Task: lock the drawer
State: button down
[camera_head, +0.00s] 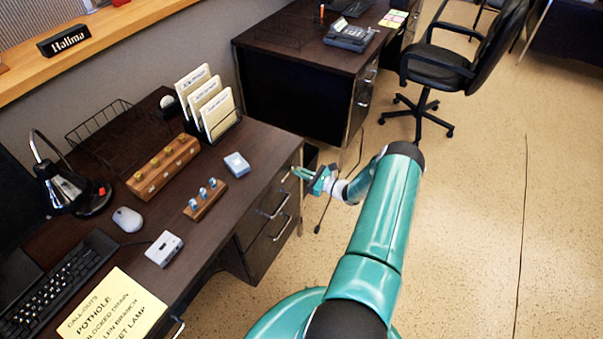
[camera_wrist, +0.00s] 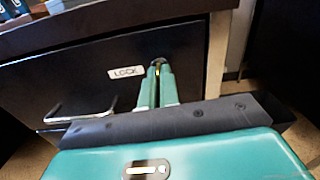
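In the wrist view the dark top drawer front (camera_wrist: 80,72) carries a white "LOCK" label (camera_wrist: 126,72) and a bar handle (camera_wrist: 82,117). My gripper (camera_wrist: 157,70) points at the drawer front just right of the label. Its two teal fingers are close together, with a small yellow piece, apparently a key (camera_wrist: 157,72), between their tips. A dark round lock (camera_wrist: 158,61) shows just beyond the tips. The key's turn angle is too small to tell. In the head view my gripper (camera_head: 298,173) is at the desk's right end, beside the drawers (camera_head: 270,232), which look closed.
The desk (camera_head: 250,150) holds a block with blue-topped pegs (camera_head: 206,200), a yellow-knobbed wooden block (camera_head: 163,168), a mouse (camera_head: 127,219) and file folders (camera_head: 208,103). A second desk (camera_head: 300,45) and a chair (camera_head: 440,70) stand behind. The floor at right is clear.

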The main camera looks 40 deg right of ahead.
jog(key=shift+m, duration=0.4)
jog(key=c, duration=1.6)
grip_release()
jog(key=shift+c, duration=0.2)
jog(key=v, duration=1.3)
jog(key=shift+s, duration=0.4)
jog(key=shift+d, duration=0.1)
jog(key=shift+r, duration=0.1)
